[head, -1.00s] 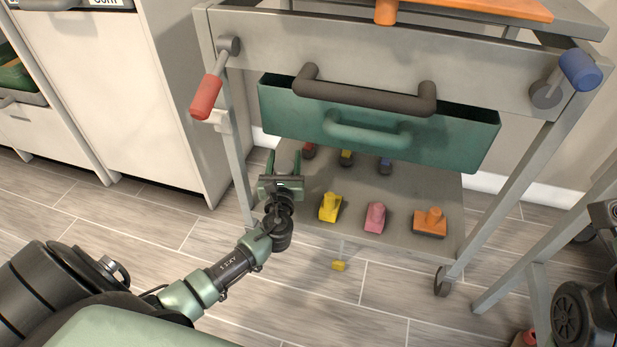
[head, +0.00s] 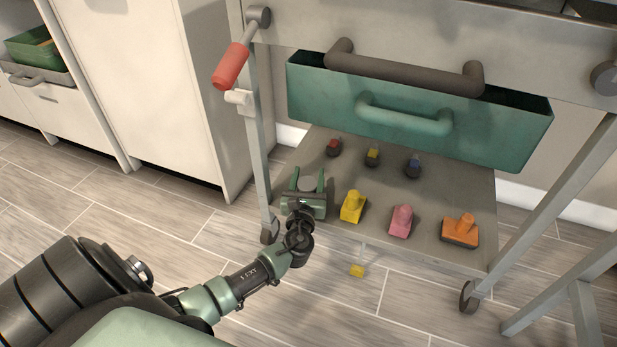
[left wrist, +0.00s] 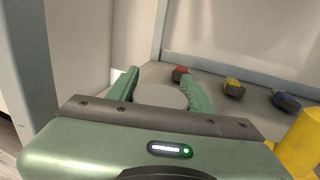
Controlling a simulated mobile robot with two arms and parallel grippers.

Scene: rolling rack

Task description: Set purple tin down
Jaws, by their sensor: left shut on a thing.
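My left gripper (head: 305,184) is over the left front part of the rack's bottom shelf (head: 330,168). Its two green fingers are shut on a round thing with a flat grey top, taken as the tin (head: 307,184). No purple shows on it; its sides are hidden by the fingers and gripper body. In the left wrist view the same grey round top (left wrist: 163,96) lies between the fingers. I cannot tell whether its base touches the shelf. My right gripper is not in view.
On the shelf, a yellow piece (head: 353,206) stands close right of my gripper, then a pink (head: 401,221) and an orange one (head: 460,230). Several small coloured-top items stand behind. A green drawer (head: 420,120) hangs above. The rack's left post (head: 258,165) is close by.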

